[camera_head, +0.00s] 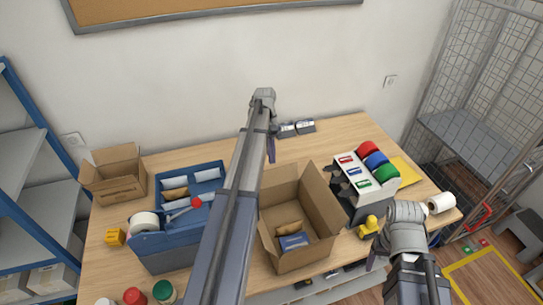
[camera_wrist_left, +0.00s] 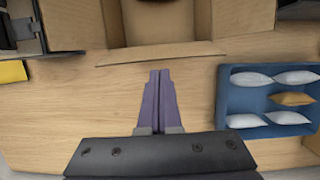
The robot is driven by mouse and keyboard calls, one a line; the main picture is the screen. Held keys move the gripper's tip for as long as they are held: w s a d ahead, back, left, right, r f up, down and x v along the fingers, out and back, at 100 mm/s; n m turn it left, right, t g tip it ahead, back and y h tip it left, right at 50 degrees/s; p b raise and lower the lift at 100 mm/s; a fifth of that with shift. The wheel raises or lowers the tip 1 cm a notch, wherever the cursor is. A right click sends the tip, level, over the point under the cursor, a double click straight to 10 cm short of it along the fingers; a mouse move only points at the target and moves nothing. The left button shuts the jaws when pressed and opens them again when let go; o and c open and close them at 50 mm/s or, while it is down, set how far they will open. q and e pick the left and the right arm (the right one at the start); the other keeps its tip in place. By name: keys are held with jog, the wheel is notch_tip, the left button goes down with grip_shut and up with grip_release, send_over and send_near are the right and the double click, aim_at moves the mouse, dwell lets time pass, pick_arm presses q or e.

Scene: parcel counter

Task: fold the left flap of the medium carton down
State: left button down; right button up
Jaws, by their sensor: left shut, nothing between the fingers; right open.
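The medium carton (camera_head: 322,215) stands open on the table with small parcels inside. Its right flap stands raised. Its left side is largely hidden behind my left arm in the head view. In the left wrist view, which looks from the back, the left flap (camera_wrist_left: 238,18) shows at the top right, raised and leaning outward. The far flap (camera_wrist_left: 160,53) sticks out toward my fingers. My left gripper (camera_head: 271,156) is shut and empty, pointing down behind the carton, apart from it; its fingers also show in the wrist view (camera_wrist_left: 160,78). My right gripper (camera_head: 376,260) is open and empty, right of the carton.
A blue tote (camera_head: 165,255) with parcels stands left of the carton, and a smaller open carton (camera_head: 115,187) beyond it. A rack (camera_head: 352,196) with coloured tape rolls is close on the right. A yellow object (camera_head: 368,226) sits near my right gripper.

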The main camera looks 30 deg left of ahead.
pick_arm(q)
jog(key=s+d, duration=0.1)
jog(key=s+d+f+b, duration=0.1)
jog(key=s+d+f, duration=0.1)
jog(key=shift+d+f, duration=0.25)
jog(key=shift+d, duration=0.15)
jog(key=s+d+f+b, duration=0.2)
jog(key=d+f+b, duration=0.1)
jog(key=f+b, duration=0.1)
jog(key=shift+s+d+b, duration=0.3)
jog(key=shift+s, duration=0.1)
pick_arm(e)
notch_tip(320, 180, down, 7)
jog(key=shift+r, duration=0.15)
pick_arm(q)
jog(key=shift+f, duration=0.2)
notch_tip(320, 180, up, 8)
jog(key=p, duration=0.8)
jog(key=shift+r, duration=0.25)
pick_arm(e)
notch_tip(320, 180, up, 8)
jog(key=shift+r, duration=0.15)
